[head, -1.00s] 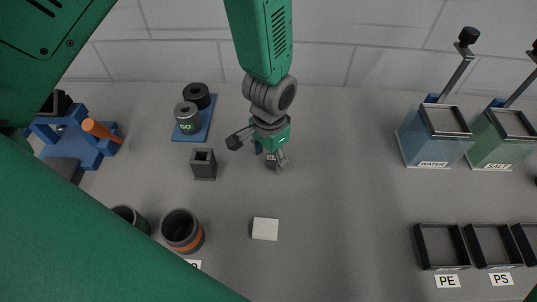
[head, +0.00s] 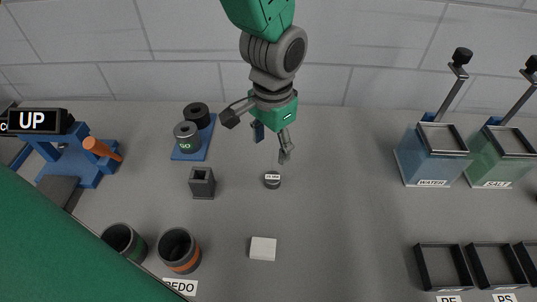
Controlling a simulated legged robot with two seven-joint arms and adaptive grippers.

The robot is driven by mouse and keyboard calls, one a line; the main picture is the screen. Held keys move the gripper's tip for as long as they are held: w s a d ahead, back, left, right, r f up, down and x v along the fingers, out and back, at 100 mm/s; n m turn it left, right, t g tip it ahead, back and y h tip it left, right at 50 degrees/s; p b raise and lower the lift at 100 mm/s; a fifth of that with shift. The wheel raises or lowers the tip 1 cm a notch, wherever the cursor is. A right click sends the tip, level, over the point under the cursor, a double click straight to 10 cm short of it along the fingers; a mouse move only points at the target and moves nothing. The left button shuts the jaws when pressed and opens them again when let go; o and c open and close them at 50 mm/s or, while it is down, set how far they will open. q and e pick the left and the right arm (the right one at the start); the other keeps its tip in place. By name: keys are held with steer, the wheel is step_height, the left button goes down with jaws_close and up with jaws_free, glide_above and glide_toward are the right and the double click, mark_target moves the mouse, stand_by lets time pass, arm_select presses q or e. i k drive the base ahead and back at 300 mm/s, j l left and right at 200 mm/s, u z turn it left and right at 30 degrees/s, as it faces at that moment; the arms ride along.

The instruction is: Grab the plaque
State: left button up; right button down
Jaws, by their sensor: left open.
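A small white rectangular block (head: 263,248), the plaque-like piece, lies flat on the grey table near the front middle. My left gripper (head: 258,136) hangs from the top middle, fingers spread and empty, above and behind the block and clear of it. A short dark cylinder with a white label (head: 272,180) stands on the table just below the gripper's fingers, apart from them. My right gripper is not in view.
A dark square-holed block (head: 202,183), a blue stand with a GO cylinder (head: 187,138) and two round drums (head: 180,250) stand left. WATER (head: 432,155) and SALT tanks and black trays (head: 444,268) stand right.

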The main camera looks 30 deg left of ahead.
mark_target(262, 248)
steer(key=k, duration=1.5)
